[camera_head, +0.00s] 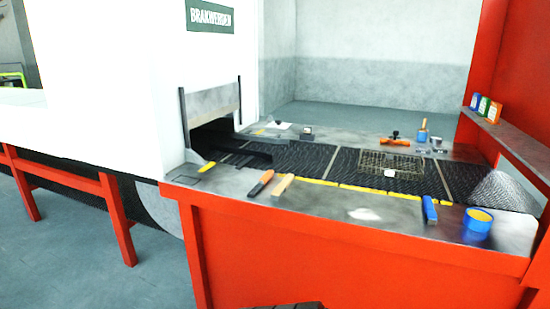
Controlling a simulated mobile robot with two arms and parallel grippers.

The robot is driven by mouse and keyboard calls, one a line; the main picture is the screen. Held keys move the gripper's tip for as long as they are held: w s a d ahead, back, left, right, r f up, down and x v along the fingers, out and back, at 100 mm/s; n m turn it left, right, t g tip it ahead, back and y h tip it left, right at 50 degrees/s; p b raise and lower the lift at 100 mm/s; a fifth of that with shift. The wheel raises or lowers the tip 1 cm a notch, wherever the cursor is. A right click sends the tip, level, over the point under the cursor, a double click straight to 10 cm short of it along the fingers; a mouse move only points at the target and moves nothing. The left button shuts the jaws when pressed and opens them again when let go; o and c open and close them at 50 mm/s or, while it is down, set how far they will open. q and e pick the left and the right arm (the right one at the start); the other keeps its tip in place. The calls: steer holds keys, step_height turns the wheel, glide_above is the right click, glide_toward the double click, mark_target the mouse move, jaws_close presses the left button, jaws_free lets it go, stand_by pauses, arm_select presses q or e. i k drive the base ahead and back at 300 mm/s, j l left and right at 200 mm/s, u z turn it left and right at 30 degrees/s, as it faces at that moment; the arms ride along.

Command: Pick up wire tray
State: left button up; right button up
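The wire tray (405,163) is a shallow, brownish mesh tray. It lies flat on the dark mesh belt (316,160), right of the machine opening. A small white item (390,173) shows at its near edge; I cannot tell whether it is in the tray or in front of it. Neither of my grippers can be made out. A dark part at the bottom edge of the picture is cut off, and I cannot tell what it is.
An orange-handled tool (395,142) and a blue cup (422,135) are behind the belt. Red framing (350,260) fronts the station.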

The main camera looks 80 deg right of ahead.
mark_target(388, 156)
steer(key=z, duration=2.4)
